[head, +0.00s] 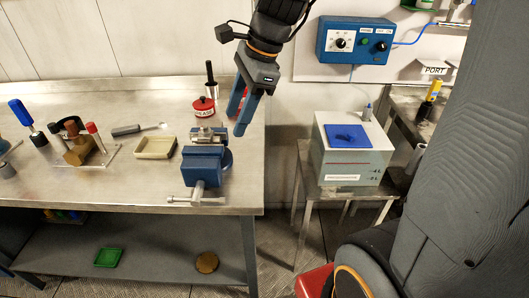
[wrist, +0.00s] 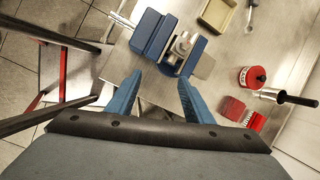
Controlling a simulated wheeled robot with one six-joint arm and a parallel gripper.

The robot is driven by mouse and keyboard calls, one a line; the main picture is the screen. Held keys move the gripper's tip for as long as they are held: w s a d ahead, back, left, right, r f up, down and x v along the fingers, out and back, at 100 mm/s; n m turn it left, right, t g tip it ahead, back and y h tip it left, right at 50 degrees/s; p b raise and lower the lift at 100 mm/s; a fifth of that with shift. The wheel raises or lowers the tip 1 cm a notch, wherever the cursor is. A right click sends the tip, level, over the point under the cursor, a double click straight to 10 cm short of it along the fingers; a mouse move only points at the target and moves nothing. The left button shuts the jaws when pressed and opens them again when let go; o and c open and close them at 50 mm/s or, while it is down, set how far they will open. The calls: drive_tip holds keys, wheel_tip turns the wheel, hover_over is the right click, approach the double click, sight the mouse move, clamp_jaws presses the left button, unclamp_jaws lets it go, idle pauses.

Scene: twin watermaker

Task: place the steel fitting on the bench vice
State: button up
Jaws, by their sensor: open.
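The blue bench vice (head: 203,165) is fixed at the right front of the steel bench; it also shows at the top of the wrist view (wrist: 152,32). A small silvery piece that looks like the steel fitting (head: 204,134) rests at the top of the vice, and it shows on the vice in the wrist view (wrist: 181,44). I cannot tell clearly where it ends and the vice's metal jaws begin. My gripper (head: 237,122) has its blue fingers apart and empty, above and near the right side of the vice. In the wrist view the fingertips (wrist: 160,78) point toward the vice.
A red grease tin (head: 202,106) and a black-handled tool (head: 211,78) stand behind the vice. A beige tray (head: 155,147) lies left of it. A valve assembly (head: 80,150) stands farther left. A grey box with a blue lid (head: 348,136) stands right, beyond a gap.

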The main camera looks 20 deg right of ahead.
drive_tip(key=s+d+f+n+h, duration=0.2)
drive_tip(key=s+f+n, duration=0.3)
drive_tip(key=n, duration=0.4)
drive_tip(key=s+d+f+n+h, duration=0.1)
drive_tip(key=s+d+f+n, duration=0.3)
drive_tip(key=f+n, duration=0.3)
drive_tip(key=shift+s+d+f+n+g+h, duration=0.15)
drive_tip(key=shift+s+d+n+g+h, duration=0.3)
drive_tip(key=shift+n, duration=0.45)
drive_tip(key=shift+a, duration=0.15)
